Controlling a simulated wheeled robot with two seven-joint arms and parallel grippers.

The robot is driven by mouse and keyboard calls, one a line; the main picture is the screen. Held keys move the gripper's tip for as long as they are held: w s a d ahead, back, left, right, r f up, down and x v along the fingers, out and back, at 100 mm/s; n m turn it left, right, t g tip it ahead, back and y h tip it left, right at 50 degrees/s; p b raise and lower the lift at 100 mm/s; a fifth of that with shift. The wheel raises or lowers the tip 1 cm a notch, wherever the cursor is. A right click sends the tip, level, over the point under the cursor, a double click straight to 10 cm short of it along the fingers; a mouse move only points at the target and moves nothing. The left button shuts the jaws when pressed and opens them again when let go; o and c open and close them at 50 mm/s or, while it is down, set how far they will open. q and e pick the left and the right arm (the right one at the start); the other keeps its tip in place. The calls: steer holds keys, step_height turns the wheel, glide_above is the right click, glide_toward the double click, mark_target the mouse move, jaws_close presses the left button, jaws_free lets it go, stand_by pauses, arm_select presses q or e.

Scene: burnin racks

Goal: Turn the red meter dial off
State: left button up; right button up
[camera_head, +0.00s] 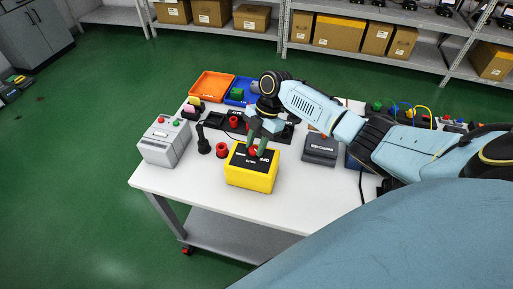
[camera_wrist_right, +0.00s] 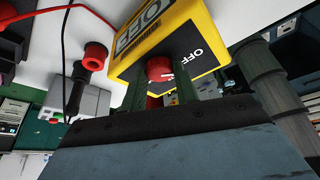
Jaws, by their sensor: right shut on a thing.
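The yellow meter (camera_head: 252,179) with a black top face stands on the white table, near the middle of the head view. It fills the top of the right wrist view (camera_wrist_right: 205,22). Its red dial (camera_wrist_right: 159,69) sits on the black face, with a white "OFF" label to its right in the wrist view. A small white mark shows on the dial's right side; its exact setting is hard to tell. My right gripper (camera_head: 256,147) comes down from above, its dark green fingers shut on the dial's two sides (camera_wrist_right: 161,88). The left gripper is not in view.
A grey box with buttons (camera_head: 166,143) and a red-and-black probe (camera_head: 221,150) stand left of the meter. A dark grey device (camera_head: 320,148) is to the right. Orange (camera_head: 212,84) and blue bins lie behind. The front of the white table (camera_head: 205,187) is clear.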

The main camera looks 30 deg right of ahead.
steer(key=shift+w+n+g+b, duration=0.1)
steer(key=shift+n+g+b, duration=0.25)
steer(key=shift+n, duration=0.25)
steer(key=o, duration=1)
steer(key=shift+c, duration=0.2)
steer(key=b+v, duration=0.1)
steer(key=v, duration=1.2)
steer(key=shift+r, duration=0.25)
